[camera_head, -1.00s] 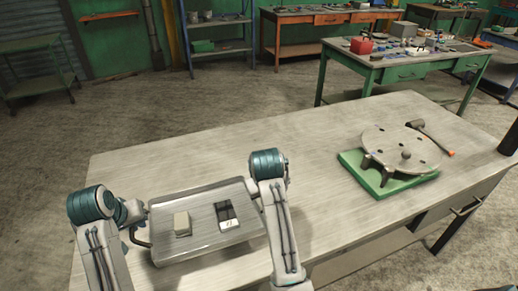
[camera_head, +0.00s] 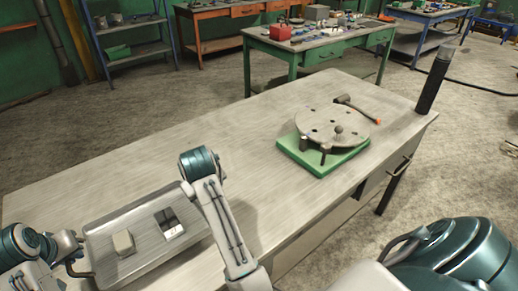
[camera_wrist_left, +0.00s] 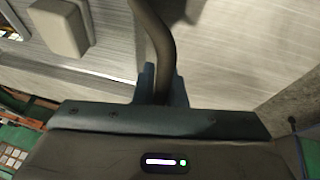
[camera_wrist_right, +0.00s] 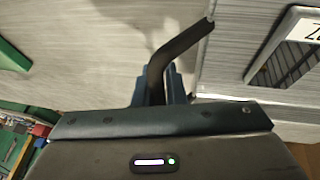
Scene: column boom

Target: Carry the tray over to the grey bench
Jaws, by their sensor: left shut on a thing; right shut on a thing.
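The tray (camera_head: 133,214) is a shallow grey metal tray at lower left in the head view. It carries a beige block (camera_head: 123,243) and a small black-and-white item (camera_head: 168,223). My left gripper (camera_head: 80,263) is at the tray's left handle; the left wrist view shows its jaws (camera_wrist_left: 160,88) shut on the dark bent bar. My right gripper is hidden behind its forearm in the head view. In the right wrist view its jaws (camera_wrist_right: 160,88) are shut on the other handle. The tray is over a long pale-grey-topped bench (camera_head: 225,140); I cannot tell whether they touch.
A round metal plate with holes (camera_head: 322,125) on a green base (camera_head: 325,160) and a hammer (camera_head: 358,108) are on the bench to the right. A dark post (camera_head: 433,80) stands at its far right corner. A cluttered green bench (camera_head: 320,50) stands behind, with open floor between.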

